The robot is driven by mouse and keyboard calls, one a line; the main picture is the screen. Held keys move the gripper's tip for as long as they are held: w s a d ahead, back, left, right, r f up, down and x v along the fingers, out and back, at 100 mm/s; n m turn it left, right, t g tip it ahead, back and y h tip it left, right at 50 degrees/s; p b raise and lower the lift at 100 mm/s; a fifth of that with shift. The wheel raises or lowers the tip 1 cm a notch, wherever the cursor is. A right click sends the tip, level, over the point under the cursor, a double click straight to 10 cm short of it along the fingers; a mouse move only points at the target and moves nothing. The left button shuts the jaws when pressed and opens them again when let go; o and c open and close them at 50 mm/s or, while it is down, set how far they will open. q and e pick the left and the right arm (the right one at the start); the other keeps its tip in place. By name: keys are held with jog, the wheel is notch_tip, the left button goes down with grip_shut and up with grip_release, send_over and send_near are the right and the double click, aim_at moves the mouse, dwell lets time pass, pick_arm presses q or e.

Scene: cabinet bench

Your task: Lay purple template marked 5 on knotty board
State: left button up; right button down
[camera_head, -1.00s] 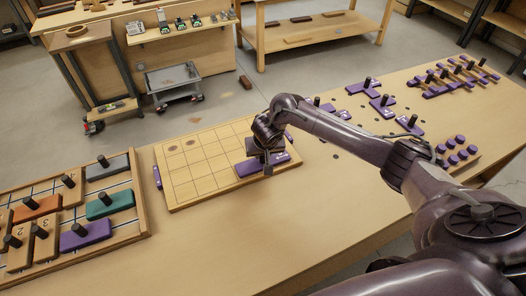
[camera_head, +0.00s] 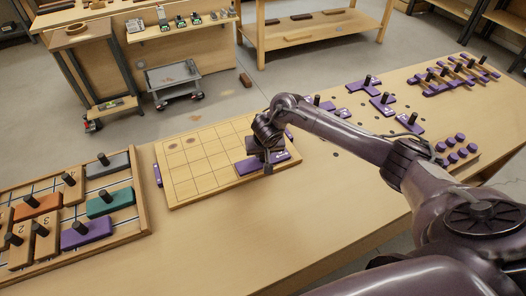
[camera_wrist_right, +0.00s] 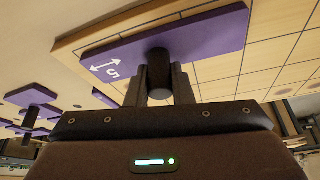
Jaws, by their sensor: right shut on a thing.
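The purple template marked 5 (camera_wrist_right: 190,38) has a white 5 and a double arrow on its top and a dark round peg. It lies over the front right part of the knotty board (camera_head: 188,189), a light wooden board with a grid and dark knots; the template also shows in the head view (camera_head: 248,168). My right gripper (camera_wrist_right: 158,88) is shut on the peg, and in the head view it stands above the template (camera_head: 267,168). I cannot tell whether the template's underside touches the board. My left gripper is not in view.
A wooden tray (camera_head: 140,190) with coloured pegged blocks stands at the left. More purple templates (camera_head: 382,104) and a row of purple pieces (camera_head: 455,72) lie at the right. The bench front between the tray and my right arm is clear.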

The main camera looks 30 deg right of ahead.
jog(key=shift+p, duration=0.4)
dwell(1.1)
jog(key=c, duration=0.8)
grip_release()
notch_tip(320, 180, up, 8)
jog(key=p, duration=1)
dwell(0.3)
jog(key=shift+s+f, duration=0.1)
dwell(0.4)
